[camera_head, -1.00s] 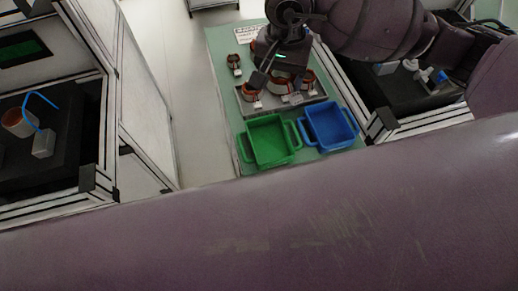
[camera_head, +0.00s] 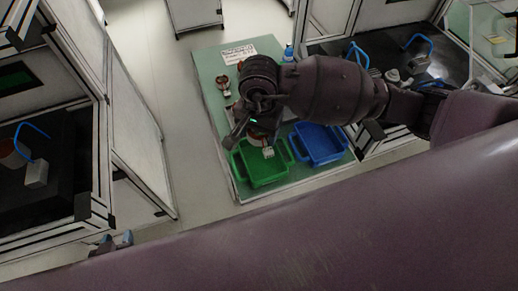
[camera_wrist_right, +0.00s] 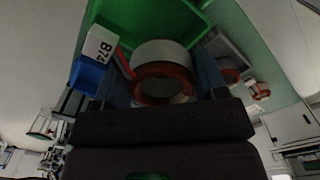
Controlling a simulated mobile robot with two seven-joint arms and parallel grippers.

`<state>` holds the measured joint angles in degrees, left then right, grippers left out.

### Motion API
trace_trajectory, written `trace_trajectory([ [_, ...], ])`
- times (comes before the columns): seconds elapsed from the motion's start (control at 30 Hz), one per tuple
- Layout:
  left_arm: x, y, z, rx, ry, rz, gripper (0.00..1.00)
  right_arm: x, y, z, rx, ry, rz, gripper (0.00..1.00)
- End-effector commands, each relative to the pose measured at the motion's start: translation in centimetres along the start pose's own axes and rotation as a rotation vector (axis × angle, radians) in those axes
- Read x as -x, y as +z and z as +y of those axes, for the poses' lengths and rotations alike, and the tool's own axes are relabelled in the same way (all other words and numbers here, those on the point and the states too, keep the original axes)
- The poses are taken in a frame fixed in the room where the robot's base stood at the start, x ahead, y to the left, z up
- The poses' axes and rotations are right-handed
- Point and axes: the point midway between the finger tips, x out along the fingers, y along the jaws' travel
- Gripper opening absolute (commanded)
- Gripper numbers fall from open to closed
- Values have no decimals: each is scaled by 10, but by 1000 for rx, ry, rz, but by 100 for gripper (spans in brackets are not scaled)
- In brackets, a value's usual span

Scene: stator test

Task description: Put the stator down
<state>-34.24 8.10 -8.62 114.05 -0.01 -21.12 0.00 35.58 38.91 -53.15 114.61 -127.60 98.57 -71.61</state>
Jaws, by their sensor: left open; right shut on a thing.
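My right gripper (camera_head: 258,138) is over the green bin (camera_head: 263,176) and shut on a stator. In the right wrist view the stator (camera_wrist_right: 162,55) is a pale ring with a copper-coloured inside, between the two blue fingers of the right gripper (camera_wrist_right: 165,80). Its white connector (camera_wrist_right: 99,45) bears a printed label, and a red wire runs beside it. The green bin (camera_wrist_right: 150,15) fills the view behind the stator. In the head view the gripper hides most of the stator. My left gripper (camera_head: 117,240) is open and low at the left, partly hidden by my arm.
A blue bin (camera_head: 320,145) stands right of the green one on the green table (camera_head: 208,62). Another stator (camera_head: 223,82) sits near the table's left edge, below a printed sign (camera_head: 238,52). A blue-capped bottle (camera_head: 288,52) is at the back. Framed workstations flank the table.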

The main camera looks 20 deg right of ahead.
Motion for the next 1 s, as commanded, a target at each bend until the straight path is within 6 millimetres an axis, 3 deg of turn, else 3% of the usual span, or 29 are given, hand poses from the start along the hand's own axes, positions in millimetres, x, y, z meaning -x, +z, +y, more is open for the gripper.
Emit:
trace_trajectory([
  [0.2,2,0,-1,0,-1,-4,43,-37,1,0,0,1,-2,26],
  [0.47,4,4,-1,0,-2,-13,43,-52,0,0,1,0,-1,26],
  [0.73,5,3,-1,0,-2,-12,43,-86,0,0,-1,1,-2,26],
  [1.0,4,2,-1,0,-2,-10,43,-90,0,0,2,0,0,26],
])
